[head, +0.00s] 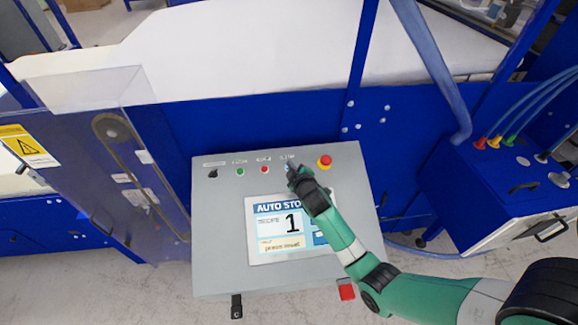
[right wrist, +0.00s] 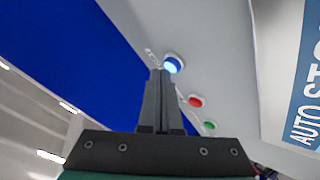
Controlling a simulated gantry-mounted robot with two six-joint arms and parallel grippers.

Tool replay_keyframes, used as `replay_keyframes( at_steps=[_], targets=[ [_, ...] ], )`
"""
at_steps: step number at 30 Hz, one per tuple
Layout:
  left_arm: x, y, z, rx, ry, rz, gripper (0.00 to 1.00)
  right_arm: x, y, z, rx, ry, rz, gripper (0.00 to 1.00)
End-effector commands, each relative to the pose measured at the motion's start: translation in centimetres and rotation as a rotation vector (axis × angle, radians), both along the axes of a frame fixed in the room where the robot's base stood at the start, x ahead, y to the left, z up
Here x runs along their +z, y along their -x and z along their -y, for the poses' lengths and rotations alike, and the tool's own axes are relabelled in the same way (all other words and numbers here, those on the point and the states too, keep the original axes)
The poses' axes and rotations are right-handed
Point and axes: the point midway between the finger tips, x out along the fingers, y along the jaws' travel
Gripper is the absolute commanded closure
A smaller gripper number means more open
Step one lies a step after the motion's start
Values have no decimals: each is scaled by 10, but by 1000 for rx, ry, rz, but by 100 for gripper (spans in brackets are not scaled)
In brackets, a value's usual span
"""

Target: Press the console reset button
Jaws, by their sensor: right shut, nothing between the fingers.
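The grey console (head: 220,265) has a row of controls along its upper edge and a screen (head: 285,245) reading "AUTO STO…", partly covered by my right arm. My right gripper (head: 291,166) is shut and empty, over the right part of the control row. In the right wrist view, its fingertips (right wrist: 161,72) are close to a lit blue button (right wrist: 172,65). I cannot tell whether they touch it. In the head view the gripper largely hides this button, and its label is unreadable. My left gripper is not in view.
Along the row are a black switch (head: 213,173), a green button (head: 240,171), a red button (head: 265,169) and a red emergency stop on yellow (head: 325,162). A clear guard panel (head: 95,130) stands at left. A blue box with hoses (head: 500,170) stands at right.

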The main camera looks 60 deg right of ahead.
Motion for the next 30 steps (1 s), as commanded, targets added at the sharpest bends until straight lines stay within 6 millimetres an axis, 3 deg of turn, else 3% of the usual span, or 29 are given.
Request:
replay_keyframes(
  at_steps=[30],
  targets=[
    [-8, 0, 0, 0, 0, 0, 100, -9, -2, 3, 0, -1, -1, 100]
  ],
)
